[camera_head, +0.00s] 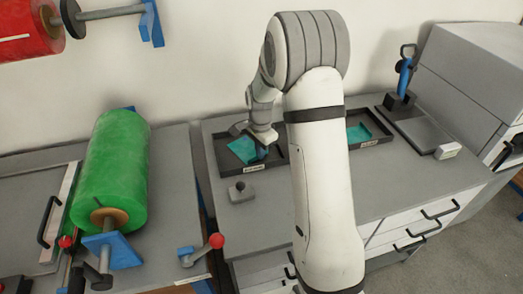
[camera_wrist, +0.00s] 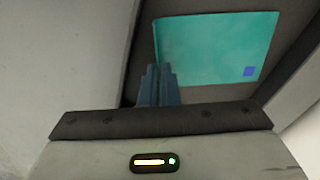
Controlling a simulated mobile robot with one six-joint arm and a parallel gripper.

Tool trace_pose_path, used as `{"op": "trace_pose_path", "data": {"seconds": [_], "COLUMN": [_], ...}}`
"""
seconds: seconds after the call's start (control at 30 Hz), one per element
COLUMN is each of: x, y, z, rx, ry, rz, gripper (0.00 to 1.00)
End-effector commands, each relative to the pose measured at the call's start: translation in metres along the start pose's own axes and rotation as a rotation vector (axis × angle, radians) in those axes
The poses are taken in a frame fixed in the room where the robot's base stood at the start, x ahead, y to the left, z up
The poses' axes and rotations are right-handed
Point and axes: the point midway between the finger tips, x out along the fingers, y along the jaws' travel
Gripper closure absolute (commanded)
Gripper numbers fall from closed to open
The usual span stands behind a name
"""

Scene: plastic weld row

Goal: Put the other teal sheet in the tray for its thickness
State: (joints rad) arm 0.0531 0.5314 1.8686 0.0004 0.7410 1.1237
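A teal sheet (camera_head: 241,149) with a small blue square on it lies in the left black tray (camera_head: 282,160); it also shows in the wrist view (camera_wrist: 212,45). My gripper (camera_head: 262,153) is low over this tray, at the sheet's right corner. In the wrist view its blue fingers (camera_wrist: 158,70) are together and overlap the sheet's near left corner. I see no sheet clearly pinched between them; whether the tips touch it is unclear. A second teal sheet (camera_head: 357,133) lies in the right black tray (camera_head: 381,133), partly hidden by my arm. The tray labels are too small to read.
A small grey block with a knob (camera_head: 241,191) stands in front of the left tray. A blue-handled press (camera_head: 403,78) and a grey machine (camera_head: 470,75) stand at the right. A green roll (camera_head: 112,170) and a red-knobbed lever (camera_head: 215,241) are at the left.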

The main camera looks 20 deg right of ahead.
Motion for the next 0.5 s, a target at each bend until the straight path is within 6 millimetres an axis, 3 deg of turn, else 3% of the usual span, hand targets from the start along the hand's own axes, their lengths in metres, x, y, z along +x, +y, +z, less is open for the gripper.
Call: {"op": "trace_pose_path", "data": {"seconds": [0.13,0.4,0.5], "x": [0.0038,0.0027,0.0026], "y": [0.0001,0.0002,0.0002], "z": [-0.0002,-0.0004,-0.0005], "rx": [0.000,0.001,0.001], "ry": [0.000,0.000,0.000], "rz": [0.000,0.000,0.000], "gripper": [1.00,0.78,0.76]}}
